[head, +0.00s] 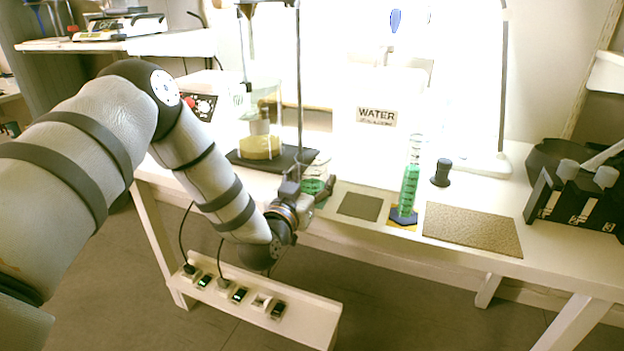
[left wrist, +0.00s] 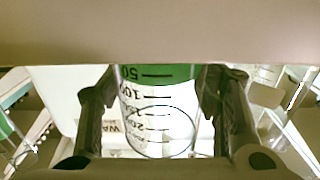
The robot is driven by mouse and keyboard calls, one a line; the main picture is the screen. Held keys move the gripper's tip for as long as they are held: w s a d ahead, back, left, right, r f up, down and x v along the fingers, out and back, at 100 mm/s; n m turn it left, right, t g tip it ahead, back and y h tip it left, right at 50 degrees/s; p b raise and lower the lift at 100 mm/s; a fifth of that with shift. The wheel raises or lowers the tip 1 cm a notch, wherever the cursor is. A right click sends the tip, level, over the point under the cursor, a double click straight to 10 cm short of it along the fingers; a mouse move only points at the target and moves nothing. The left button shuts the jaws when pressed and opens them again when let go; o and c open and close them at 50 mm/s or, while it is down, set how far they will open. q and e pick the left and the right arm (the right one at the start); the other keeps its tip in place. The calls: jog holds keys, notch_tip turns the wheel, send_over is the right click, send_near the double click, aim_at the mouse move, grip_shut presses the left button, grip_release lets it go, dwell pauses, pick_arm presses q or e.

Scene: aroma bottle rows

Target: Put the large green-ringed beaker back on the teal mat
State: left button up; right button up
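The large green-ringed beaker (head: 316,168) is clear glass with a green band, near the front edge of the bench in the head view. My left gripper (head: 311,191) has its dark fingers on either side of it. In the left wrist view the beaker (left wrist: 158,115) shows its green band and printed scale between the fingers (left wrist: 160,85), which appear to touch its sides. Whether its base touches the bench is hidden. My right gripper is not in view.
A graduated cylinder with green liquid (head: 409,188) stands right of the dark mat. A tan textured mat (head: 471,230) lies bare farther right. A black stopper-like object (head: 442,173) stands behind. A stand with a dark base (head: 290,157) is behind the beaker. A power strip (head: 262,302) sits below.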

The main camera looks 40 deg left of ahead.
pick_arm(q)
jog(key=shift+o, duration=0.9)
